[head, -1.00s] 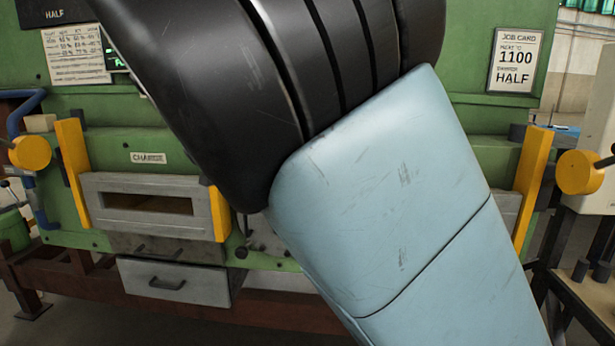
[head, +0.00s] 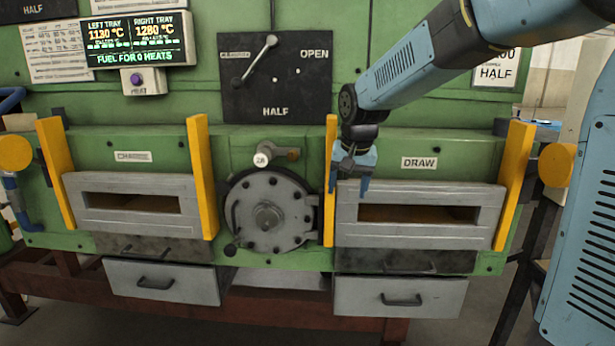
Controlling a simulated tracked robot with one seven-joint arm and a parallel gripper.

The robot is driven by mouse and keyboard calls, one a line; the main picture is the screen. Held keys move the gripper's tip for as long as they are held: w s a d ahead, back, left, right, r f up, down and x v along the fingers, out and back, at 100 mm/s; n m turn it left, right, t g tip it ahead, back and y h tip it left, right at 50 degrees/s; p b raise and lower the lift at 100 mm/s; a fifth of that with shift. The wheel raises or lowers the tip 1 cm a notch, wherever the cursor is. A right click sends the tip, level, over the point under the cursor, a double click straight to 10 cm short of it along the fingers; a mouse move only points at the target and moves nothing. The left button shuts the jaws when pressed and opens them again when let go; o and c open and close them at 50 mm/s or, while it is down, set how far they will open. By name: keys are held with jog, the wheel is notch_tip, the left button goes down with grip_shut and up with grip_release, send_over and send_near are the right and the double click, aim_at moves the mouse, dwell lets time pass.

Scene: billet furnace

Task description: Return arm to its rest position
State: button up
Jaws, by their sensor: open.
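My blue arm (head: 400,72) comes in from the upper right of the head view and reaches left across the furnace front. My gripper (head: 350,180) points down at the top left corner of the draw door, beside a yellow upright. Its two blue fingers are apart, with nothing seen between them. Whether it touches the door frame or hangs in front of it, I cannot tell. Another blue part of my arm (head: 585,230) fills the right edge.
The green furnace has a charge door (head: 135,205), a draw door (head: 420,213) and a round hatch (head: 268,213) between them. A lever (head: 262,52) sits on a black plate. A display (head: 138,40) reads left tray 1130 °C, right tray 1280 °C. Grey drawers (head: 400,297) are below.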

jog(key=s+d+r+y, duration=0.1)
jog(key=s+d+r, duration=0.2)
jog(key=s+d, duration=0.8)
jog(key=s+d+f+n+t+h, duration=0.1)
jog(key=s+d+t, duration=0.1)
jog(key=s, duration=1.3)
jog(key=shift+d+n+h, duration=0.3)
jog(key=shift+d+h, duration=0.1)
jog(key=shift+d, duration=0.1)
dwell(0.3)
